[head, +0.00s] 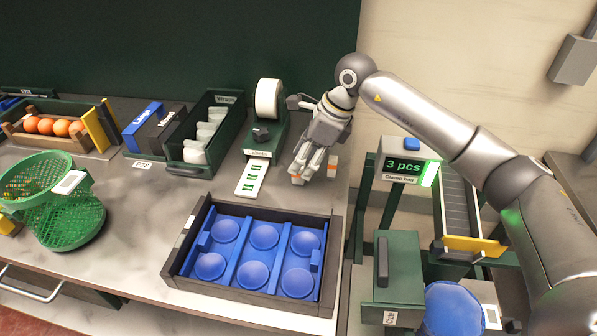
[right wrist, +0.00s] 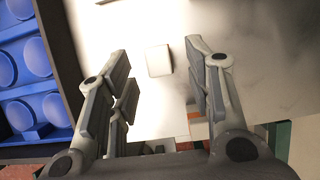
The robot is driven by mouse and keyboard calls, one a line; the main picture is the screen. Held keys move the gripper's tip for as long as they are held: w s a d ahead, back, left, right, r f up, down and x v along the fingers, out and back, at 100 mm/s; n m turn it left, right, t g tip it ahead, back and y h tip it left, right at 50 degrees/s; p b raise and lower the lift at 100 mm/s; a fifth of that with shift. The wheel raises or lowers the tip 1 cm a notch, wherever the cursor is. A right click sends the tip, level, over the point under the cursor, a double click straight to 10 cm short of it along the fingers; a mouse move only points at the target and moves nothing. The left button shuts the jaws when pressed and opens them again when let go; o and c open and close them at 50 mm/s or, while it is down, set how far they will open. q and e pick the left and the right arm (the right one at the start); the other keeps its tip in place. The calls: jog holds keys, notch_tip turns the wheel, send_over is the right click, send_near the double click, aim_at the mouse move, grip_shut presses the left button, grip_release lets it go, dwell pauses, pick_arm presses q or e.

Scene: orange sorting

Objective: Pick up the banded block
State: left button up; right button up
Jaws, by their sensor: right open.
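The banded block (head: 332,165), small and white with an orange band, stands on the table near its right edge in the head view. My right gripper (head: 306,172) is open and points down just left of the block in that view. In the right wrist view, a small pale block face (right wrist: 158,60) shows in the gap between the open fingers of the right gripper (right wrist: 157,54), touching neither. Its band cannot be seen there. My left gripper is not in view.
A dark tray (head: 177,257) with blue cups lies in front of the gripper. A label dispenser (head: 268,98) stands just left, with a green bin (head: 217,101) beyond it. The table ends close to the block's right, by a scale display (head: 403,166).

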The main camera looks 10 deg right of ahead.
jog(key=p+x, duration=0.1)
jog(key=x, duration=0.3)
jog(key=shift+f, duration=0.1)
grip_shut()
